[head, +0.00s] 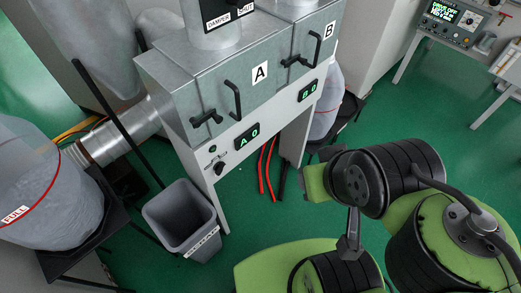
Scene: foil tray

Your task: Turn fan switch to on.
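A small black rotary switch (219,168) sits on the narrow front post of the grey metal cabinet, below the display reading A 0 (247,137). Its lettering is too small to read, so I cannot tell its setting or confirm that it is the fan switch. A small round dark button or lamp (212,149) is just above it. My green and black arm is folded at the lower right. My gripper seems to be the dark grey piece (349,240) beside it, well right of the switch and apart from it. Its fingers are not clear.
A grey bin (181,218) stands on the floor just left of the switch post. Black handles (233,98) stick out from door A. Red hoses (267,168) hang under the cabinet. A filled bag (45,190) is at left. Green floor lies open between the post and my arm.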

